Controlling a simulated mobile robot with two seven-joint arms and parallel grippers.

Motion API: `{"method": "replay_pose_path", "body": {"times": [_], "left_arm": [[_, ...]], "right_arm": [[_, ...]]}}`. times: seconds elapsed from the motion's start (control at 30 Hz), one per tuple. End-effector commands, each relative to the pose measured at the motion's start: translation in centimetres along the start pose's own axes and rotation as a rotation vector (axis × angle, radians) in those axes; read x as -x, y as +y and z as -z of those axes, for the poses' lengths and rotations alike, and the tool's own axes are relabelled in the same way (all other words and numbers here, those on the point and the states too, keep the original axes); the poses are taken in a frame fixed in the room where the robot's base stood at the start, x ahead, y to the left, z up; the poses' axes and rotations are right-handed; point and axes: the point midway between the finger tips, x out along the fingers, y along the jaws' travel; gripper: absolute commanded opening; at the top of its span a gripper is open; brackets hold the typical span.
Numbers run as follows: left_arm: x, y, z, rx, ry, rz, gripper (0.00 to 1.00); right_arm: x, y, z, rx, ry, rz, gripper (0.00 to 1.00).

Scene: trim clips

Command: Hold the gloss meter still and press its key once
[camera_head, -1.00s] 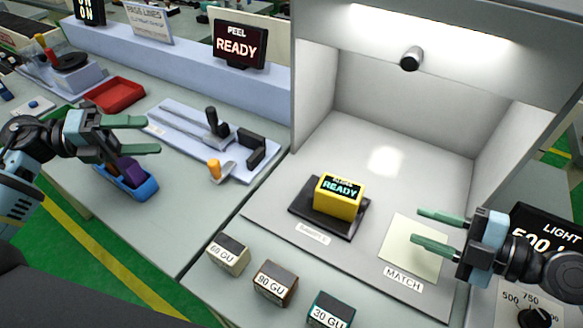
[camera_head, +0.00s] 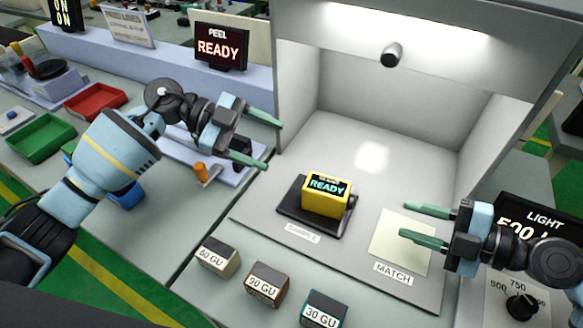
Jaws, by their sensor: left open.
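The yellow gloss meter (camera_head: 325,201) sits on a black sample plate (camera_head: 290,208) inside the light booth. Its top display reads READY. I cannot make out its key. My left gripper (camera_head: 272,143) is open and empty, up and to the left of the meter, over the booth's left edge and the peel fixture. My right gripper (camera_head: 405,221) is open and empty, to the right of the meter, above the pale MATCH card (camera_head: 402,247). Neither gripper touches the meter.
Blocks marked 60 GU (camera_head: 218,257), 90 GU (camera_head: 266,284) and 30 GU (camera_head: 323,309) stand along the front of the booth. The LIGHT display (camera_head: 540,225) and its dial (camera_head: 521,306) are at right.

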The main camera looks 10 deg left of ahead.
Motion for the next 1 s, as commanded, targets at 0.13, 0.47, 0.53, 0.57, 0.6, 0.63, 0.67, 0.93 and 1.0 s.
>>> {"method": "replay_pose_path", "body": {"times": [0.13, 0.47, 0.53, 0.57, 0.6, 0.63, 0.67, 0.93, 1.0], "left_arm": [[-4.1, 1.5, 0.3, 0.168, 0.013, -0.092, 0.73], [-7.3, 3.2, 0.5, 0.32, 0.016, -0.169, 0.73], [-7.3, 3.3, 0.5, 0.322, 0.016, -0.17, 0.73], [-7.3, 3.3, 0.5, 0.321, 0.016, -0.17, 0.73], [-7.4, 3.3, 0.5, 0.321, 0.017, -0.17, 0.73], [-7.5, 3.3, 0.5, 0.321, 0.017, -0.17, 0.73], [-7.7, 3.4, 0.5, 0.32, 0.017, -0.171, 0.73], [-11.1, 3.9, 0.7, 0.318, 0.018, -0.172, 0.73], [-12.1, 4.1, 0.8, 0.318, 0.019, -0.172, 0.73]], "right_arm": [[0.0, 0.0, 0.0, 0.0, 0.0, 0.0, 0.36], [0.0, 0.0, 0.0, 0.0, 0.0, 0.0, 0.36], [0.0, 0.0, 0.0, 0.0, 0.0, 0.0, 0.36], [0.0, 0.0, 0.0, 0.0, 0.0, 0.0, 0.36], [0.0, 0.0, 0.0, 0.0, 0.0, 0.0, 0.36], [0.0, 0.0, 0.0, 0.0, 0.0, 0.0, 0.36], [0.0, 0.0, 0.0, 0.0, 0.0, 0.0, 0.36], [0.0, 0.0, 0.0, 0.0, 0.0, 0.0, 0.36], [0.0, 0.0, 0.0, 0.0, 0.0, 0.0, 0.36]]}}
